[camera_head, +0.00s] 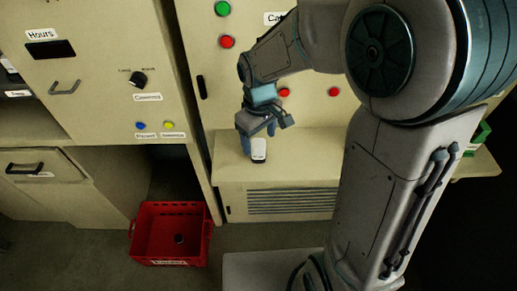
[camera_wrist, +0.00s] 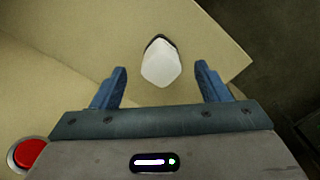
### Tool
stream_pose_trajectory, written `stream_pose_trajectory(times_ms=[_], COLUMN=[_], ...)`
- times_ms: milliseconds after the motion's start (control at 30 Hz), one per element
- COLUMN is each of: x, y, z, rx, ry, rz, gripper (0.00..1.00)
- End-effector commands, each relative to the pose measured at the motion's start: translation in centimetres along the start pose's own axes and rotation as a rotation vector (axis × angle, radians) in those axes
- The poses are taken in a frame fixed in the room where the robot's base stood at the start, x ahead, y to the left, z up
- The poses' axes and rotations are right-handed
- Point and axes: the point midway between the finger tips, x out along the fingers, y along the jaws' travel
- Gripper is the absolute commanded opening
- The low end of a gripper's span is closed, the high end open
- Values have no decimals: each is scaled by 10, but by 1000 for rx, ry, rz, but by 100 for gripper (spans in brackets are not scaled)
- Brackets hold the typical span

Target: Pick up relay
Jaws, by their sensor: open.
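The relay appears to be the small white block with a dark base (camera_head: 258,150), standing on the beige ledge (camera_head: 307,147) of the cabinet. In the wrist view the white block (camera_wrist: 160,65) lies between and a little beyond my two blue fingertips. My gripper (camera_head: 258,130) is open and empty, just above the block in the head view. In the wrist view my gripper (camera_wrist: 161,78) has a clear gap between each finger and the block.
A red crate (camera_head: 205,222) with a small dark object (camera_head: 179,239) inside stands on the floor at the left. A vent grille (camera_head: 292,201) is below the ledge. Red buttons (camera_head: 334,92) are on the panel behind. A red button (camera_wrist: 30,153) shows in the wrist view.

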Motion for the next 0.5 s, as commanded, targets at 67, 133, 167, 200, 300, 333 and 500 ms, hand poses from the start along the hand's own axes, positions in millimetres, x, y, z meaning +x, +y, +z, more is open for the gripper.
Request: stream_pose_trajectory(times_ms=[67,133,167,200,300,333,500], x=[13,23,26,30,33,33,33], y=[-2,-2,-2,-2,-2,-1,-1], z=[0,0,0,0,-1,-1,-1], rx=[-1,0,0,0,0,0,0], ry=[-4,-3,-3,-2,0,0,1], rz=[-3,-2,-2,-2,0,0,0], gripper=[69,69,69,69,69,69,66])
